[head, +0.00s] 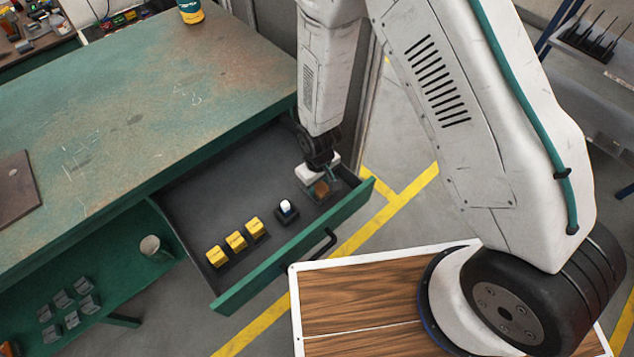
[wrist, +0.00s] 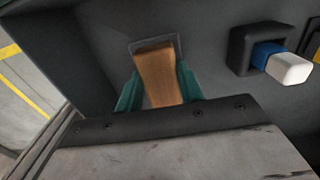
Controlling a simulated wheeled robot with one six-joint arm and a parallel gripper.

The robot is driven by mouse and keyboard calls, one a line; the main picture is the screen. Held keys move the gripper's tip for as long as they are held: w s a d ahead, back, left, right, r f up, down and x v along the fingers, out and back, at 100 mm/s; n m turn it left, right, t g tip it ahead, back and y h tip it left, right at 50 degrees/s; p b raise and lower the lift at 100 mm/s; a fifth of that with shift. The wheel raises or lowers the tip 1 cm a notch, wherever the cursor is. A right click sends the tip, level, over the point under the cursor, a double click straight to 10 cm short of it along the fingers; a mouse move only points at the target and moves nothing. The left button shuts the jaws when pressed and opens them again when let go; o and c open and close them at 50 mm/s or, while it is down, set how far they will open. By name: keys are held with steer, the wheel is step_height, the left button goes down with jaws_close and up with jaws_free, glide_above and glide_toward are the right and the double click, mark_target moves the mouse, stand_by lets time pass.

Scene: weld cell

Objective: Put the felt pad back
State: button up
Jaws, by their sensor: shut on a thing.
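The brown felt pad (wrist: 157,75) is between the two teal fingers of my gripper (wrist: 158,88) in the wrist view. My gripper is shut on it. Its far end is at a dark square outline (wrist: 180,43) on the grey drawer floor; I cannot tell whether it is inside that outline or just above it. In the head view my gripper (head: 318,183) reaches down into the right end of the open drawer (head: 297,254), and the pad (head: 321,189) shows small and partly hidden by the fingers.
A white and blue piece (head: 286,206) stands in a black holder (wrist: 241,50) beside my gripper. Several yellow blocks (head: 236,241) stand in a row further left in the drawer. The green workbench top (head: 150,110) lies behind. A cup (head: 150,246) stands on the lower shelf.

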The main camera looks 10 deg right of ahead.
steer(key=shift+f, duration=0.15)
steer(key=o, duration=1)
step_height(320, 180, up, 13)
step_height(320, 180, up, 12)
steer(key=m, duration=0.2)
glide_above(318, 185)
steer(key=d, duration=0.6)
steer(key=s+d+r+m, duration=0.1)
steer(key=s+d+r, duration=0.15)
steer(key=r, duration=0.25)
steer(key=s+d+r+m, duration=0.1)
steer(key=d+r, duration=0.3)
steer(key=r, duration=0.1)
steer(key=s+d+r+m, duration=0.1)
steer(key=s+d+r, duration=0.1)
steer(key=s, duration=0.3)
steer(key=s+d+r+m, duration=0.1)
steer(key=s+d+r, duration=0.2)
steer(key=s+r, duration=0.2)
steer(key=s+d+r+t, duration=0.1)
steer(key=s+d+r, duration=0.1)
steer(key=s+r, duration=0.2)
steer(key=shift+s+d+m, duration=0.2)
steer(key=shift+s, duration=0.3)
steer(key=shift+s+d+m, duration=0.2)
steer(key=shift+s, duration=0.25)
